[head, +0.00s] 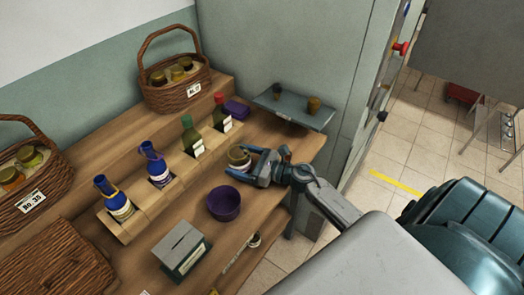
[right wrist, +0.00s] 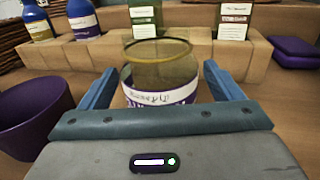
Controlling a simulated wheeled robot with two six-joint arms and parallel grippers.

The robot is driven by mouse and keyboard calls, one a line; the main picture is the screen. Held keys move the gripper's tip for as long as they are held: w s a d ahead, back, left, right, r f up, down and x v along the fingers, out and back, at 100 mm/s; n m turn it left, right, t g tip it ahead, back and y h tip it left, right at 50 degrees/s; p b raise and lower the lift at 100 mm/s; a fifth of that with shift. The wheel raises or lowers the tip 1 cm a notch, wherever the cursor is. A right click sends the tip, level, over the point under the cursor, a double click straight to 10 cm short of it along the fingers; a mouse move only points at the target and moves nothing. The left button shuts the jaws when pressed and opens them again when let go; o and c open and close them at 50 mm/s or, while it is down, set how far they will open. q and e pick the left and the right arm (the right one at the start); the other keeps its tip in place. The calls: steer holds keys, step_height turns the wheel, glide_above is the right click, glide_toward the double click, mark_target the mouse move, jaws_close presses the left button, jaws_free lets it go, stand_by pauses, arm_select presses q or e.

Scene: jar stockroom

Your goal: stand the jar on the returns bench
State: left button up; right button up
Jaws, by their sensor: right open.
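A glass jar (head: 238,155) with a yellowish rim and a white-and-purple label stands upright on the wooden bench (head: 185,217). It also shows in the right wrist view (right wrist: 158,72), centred between the fingers. My right gripper (head: 250,165) is open, with one finger on each side of the jar's lower part. Small gaps seem to show between the fingers and the glass; contact is hard to judge. My left gripper is not in view. I cannot tell which surface is the returns bench.
A purple bowl (head: 224,204) and a grey slotted box (head: 182,248) stand near the jar. Behind it is a wooden rack (head: 130,226) with several bottles. A purple box (head: 237,109) and a grey tray (head: 295,112) with two small jars are farther back. Baskets stand at left and back.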

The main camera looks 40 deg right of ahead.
steer(key=b+v, duration=0.3)
steer(key=v, duration=0.4)
steer(key=shift+s+d+f, duration=0.1)
steer(key=shift+s+f, duration=0.05)
steer(key=shift+f, duration=0.05)
steer(key=shift+r+b+v, duration=0.2)
steer(key=shift+b+v, duration=0.3)
steer(key=shift+v, duration=0.6)
